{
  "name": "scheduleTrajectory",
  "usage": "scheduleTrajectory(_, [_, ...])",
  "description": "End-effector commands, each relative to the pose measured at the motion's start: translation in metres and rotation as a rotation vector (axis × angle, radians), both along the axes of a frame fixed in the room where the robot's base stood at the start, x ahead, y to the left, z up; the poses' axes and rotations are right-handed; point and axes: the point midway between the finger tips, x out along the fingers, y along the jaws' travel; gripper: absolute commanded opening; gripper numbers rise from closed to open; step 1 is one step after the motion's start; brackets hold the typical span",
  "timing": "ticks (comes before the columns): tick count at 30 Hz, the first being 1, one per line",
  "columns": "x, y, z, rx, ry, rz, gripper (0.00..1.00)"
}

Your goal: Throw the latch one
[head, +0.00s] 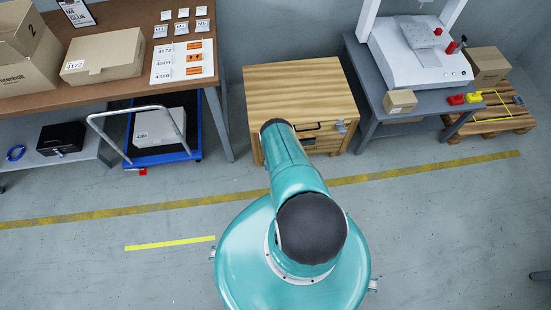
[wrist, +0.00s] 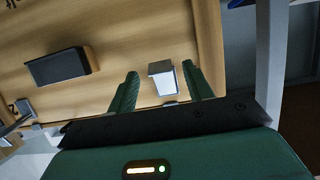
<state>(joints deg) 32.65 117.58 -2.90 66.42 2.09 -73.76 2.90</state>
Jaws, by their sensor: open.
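A small pale metal latch piece (wrist: 162,80) stands on the wooden cabinet face (wrist: 120,20) in the wrist view. My gripper (wrist: 159,70) is open, with one green finger on each side of this piece. Gaps show beside it; I cannot tell how deep the fingers reach. In the head view the wooden cabinet (head: 300,88) stands beyond my arm, which hides my gripper. A metal latch (head: 341,127) shows at the cabinet's right front. Neither picture labels which latch is number one.
A black handle (wrist: 58,66) sticks out from the cabinet face in the wrist view, left of my fingers, with small metal fittings (wrist: 24,106) further left. A blue cart (head: 160,155) and workbench (head: 120,18) stand left. A grey table (head: 372,95) stands right.

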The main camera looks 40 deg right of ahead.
Motion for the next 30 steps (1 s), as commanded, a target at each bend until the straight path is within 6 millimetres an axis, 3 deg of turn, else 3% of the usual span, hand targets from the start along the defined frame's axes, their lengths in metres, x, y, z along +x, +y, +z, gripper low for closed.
scheduleTrajectory(18, [-0.090,0.061,0.040,0.000,0.002,0.000,0.51])
scheduleTrajectory(30, [-0.101,0.069,0.046,-0.001,-0.001,0.000,0.51])
